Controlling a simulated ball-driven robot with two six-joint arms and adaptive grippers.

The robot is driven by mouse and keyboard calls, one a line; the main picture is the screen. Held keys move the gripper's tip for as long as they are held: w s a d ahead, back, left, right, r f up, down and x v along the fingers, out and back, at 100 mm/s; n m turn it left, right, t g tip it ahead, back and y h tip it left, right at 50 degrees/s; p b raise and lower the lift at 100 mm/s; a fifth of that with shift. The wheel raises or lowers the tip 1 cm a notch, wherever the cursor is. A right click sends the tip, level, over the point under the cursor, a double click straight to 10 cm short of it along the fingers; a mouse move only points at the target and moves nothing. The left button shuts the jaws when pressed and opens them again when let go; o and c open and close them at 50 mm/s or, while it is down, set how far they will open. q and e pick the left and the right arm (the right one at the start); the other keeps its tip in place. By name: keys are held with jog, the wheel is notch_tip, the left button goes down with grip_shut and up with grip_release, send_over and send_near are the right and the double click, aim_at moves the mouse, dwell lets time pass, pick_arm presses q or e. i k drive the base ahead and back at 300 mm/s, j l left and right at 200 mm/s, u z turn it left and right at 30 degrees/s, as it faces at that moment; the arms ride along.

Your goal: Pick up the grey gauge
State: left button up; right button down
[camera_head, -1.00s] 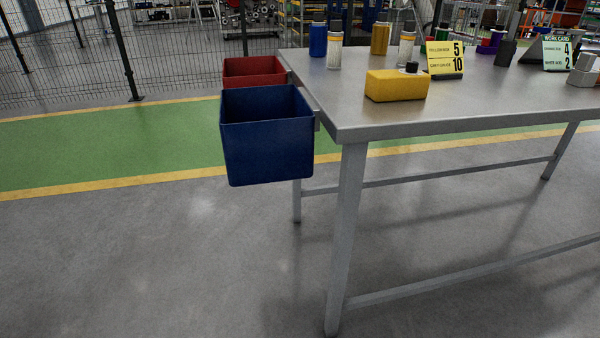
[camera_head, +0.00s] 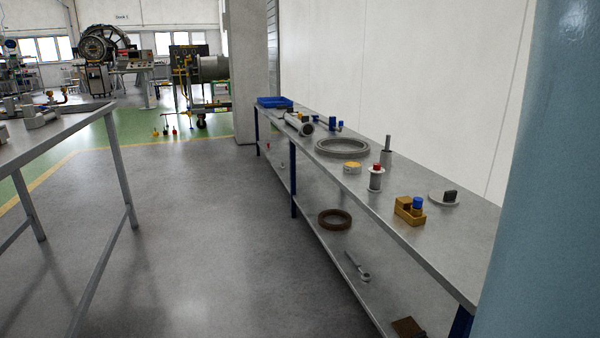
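No thing in view can be surely told as the grey gauge. On the long grey bench (camera_head: 462,258) along the wall stand a grey cylinder with a thin upright rod (camera_head: 387,152) and a flat grey disc with a black block on it (camera_head: 446,197). Either could be a gauge, but they are too small to tell. A grey spool-shaped piece with a red top (camera_head: 376,178) stands between them. Neither of my grippers is in view.
The bench also holds a large grey ring (camera_head: 342,147), a yellow-topped round piece (camera_head: 352,168), a wooden block with a blue knob (camera_head: 409,209) and a blue tray (camera_head: 275,102). Another table (camera_head: 70,122) stands left. Grey floor between is clear. A blue-grey surface (camera_head: 545,180) blocks the right edge.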

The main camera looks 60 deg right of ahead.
aim_at(374, 186)
jog(key=z, duration=2.35)
